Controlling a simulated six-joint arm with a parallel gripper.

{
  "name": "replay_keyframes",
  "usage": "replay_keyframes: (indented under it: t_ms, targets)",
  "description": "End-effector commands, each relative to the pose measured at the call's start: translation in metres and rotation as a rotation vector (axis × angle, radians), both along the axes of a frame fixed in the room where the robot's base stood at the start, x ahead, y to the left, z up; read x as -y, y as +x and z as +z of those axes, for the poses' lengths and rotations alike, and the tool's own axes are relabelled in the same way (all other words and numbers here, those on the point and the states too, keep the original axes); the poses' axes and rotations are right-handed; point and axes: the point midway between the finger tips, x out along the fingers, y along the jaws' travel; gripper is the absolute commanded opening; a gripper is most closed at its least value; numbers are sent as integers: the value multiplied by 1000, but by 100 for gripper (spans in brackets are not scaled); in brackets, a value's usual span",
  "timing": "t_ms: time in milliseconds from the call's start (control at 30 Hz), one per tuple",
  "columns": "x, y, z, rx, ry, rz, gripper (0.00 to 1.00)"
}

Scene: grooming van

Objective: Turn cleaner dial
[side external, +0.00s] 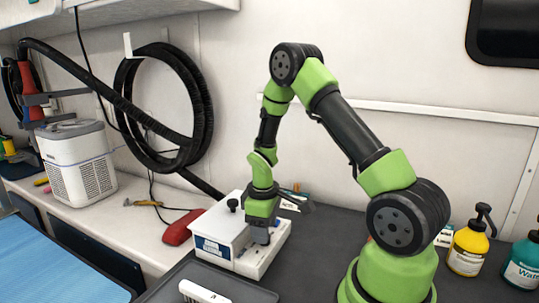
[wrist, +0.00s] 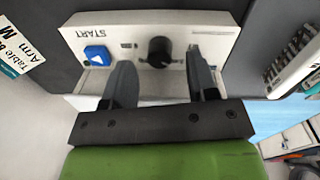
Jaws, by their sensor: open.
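A white box-shaped unit (side external: 213,228) with a blue label stands on the dark worktop below my gripper (side external: 260,238). In the wrist view, its panel (wrist: 226,32) carries the word START, a blue button (wrist: 97,55) and a round black dial (wrist: 160,51). My gripper (wrist: 161,62) is open, with one grey finger on each side of the dial in the picture. Gaps show between the dial and both fingers, so it is not gripped. I cannot tell how far the fingertips are above the panel.
A black knob (side external: 233,204) stands up on the unit's top. A dark tray (side external: 240,290) lies in front, with a white item (side external: 203,292). A red tool (side external: 182,228) is at left. Yellow (side external: 468,250) and teal (side external: 522,264) pump bottles stand at right.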

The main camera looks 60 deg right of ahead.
Motion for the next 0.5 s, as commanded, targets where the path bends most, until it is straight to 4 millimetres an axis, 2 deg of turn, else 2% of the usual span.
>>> replay_keyframes:
  t_ms: [33,367,500]
  targets:
    - [0,1,12,7,-3,-1,53]
    - [-4,0,82,5,-3,-2,53]
    - [-21,-1,107,61,-5,-50,53]
